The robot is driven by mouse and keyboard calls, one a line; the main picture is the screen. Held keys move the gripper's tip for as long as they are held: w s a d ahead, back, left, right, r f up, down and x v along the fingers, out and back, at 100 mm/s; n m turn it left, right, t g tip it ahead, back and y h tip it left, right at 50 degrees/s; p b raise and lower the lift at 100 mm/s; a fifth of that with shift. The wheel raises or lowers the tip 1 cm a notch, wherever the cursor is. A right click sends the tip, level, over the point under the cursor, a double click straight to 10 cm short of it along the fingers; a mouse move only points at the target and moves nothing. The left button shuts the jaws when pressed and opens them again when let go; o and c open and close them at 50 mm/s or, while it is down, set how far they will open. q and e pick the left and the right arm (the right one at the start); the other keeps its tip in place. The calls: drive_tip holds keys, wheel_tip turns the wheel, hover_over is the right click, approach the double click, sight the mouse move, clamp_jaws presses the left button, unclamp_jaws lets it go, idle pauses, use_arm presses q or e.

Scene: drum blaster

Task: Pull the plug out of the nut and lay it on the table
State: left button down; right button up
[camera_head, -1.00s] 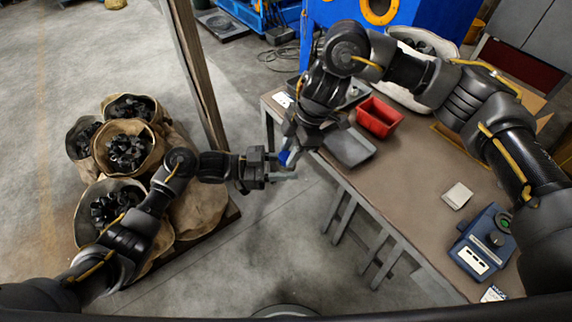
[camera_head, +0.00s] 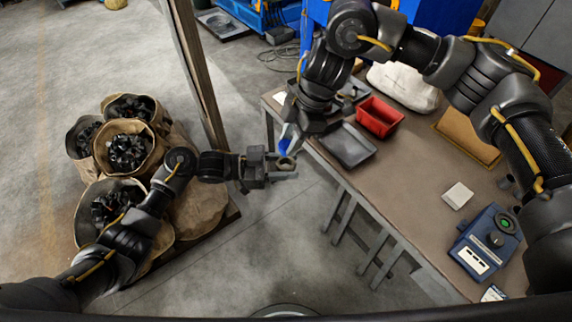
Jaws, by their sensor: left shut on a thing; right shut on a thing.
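My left gripper (camera_head: 284,168) is shut on a metal nut (camera_head: 286,163), a small grey ring held in the air off the table's left edge. My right gripper (camera_head: 289,138) comes down from above and is shut on a blue plug (camera_head: 284,147). The plug sits just above the nut in the picture. The nut's top and opening now show partly. Whether the plug's lower end is fully clear of the nut is too small to tell. The brown table (camera_head: 410,190) is to the right of both grippers.
A grey tray (camera_head: 347,146) and a red bin (camera_head: 379,117) stand on the table near the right gripper. A blue device (camera_head: 485,243) and a white block (camera_head: 457,196) are further right. The table's middle is bare. Sacks of dark parts (camera_head: 126,150) stand at the left.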

sight(283, 145)
drive_tip(key=shift+r, duration=1.7)
